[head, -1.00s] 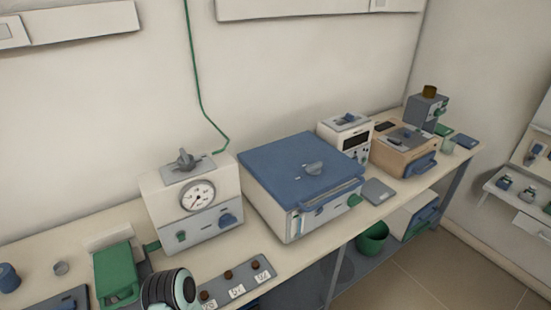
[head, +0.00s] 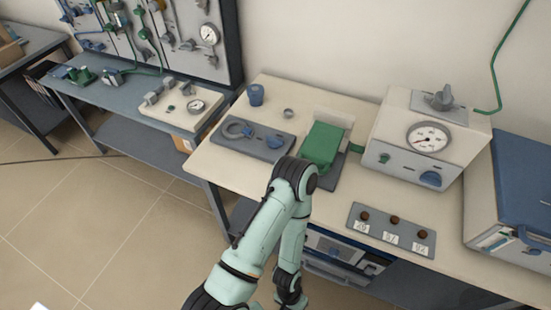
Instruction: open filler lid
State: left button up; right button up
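I cannot tell for sure which part is the filler lid. A white box with a round gauge (head: 425,139) stands on the bench and has a grey knobbed fitting (head: 440,100) on a plate on its top. Left of it is a green block-like cover (head: 321,145) on a grey base, which looks closed. One of my arms rises from the bottom of the head view, bends in front of the bench and runs back down. Its gripper is not visible, and no other gripper shows.
A grey panel with several brown knobs (head: 391,229) lies near the bench's front edge. A grey plate with a ring and blue part (head: 252,137), a blue cup (head: 256,94) and a small grey ring (head: 288,113) are left. A blue-topped box (head: 522,180) stands right. Another bench (head: 128,144) is far left.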

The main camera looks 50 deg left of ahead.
aim_at(321, 145)
jog(key=j+u, duration=0.2)
jog(key=u, duration=1.3)
jog(key=j, duration=0.3)
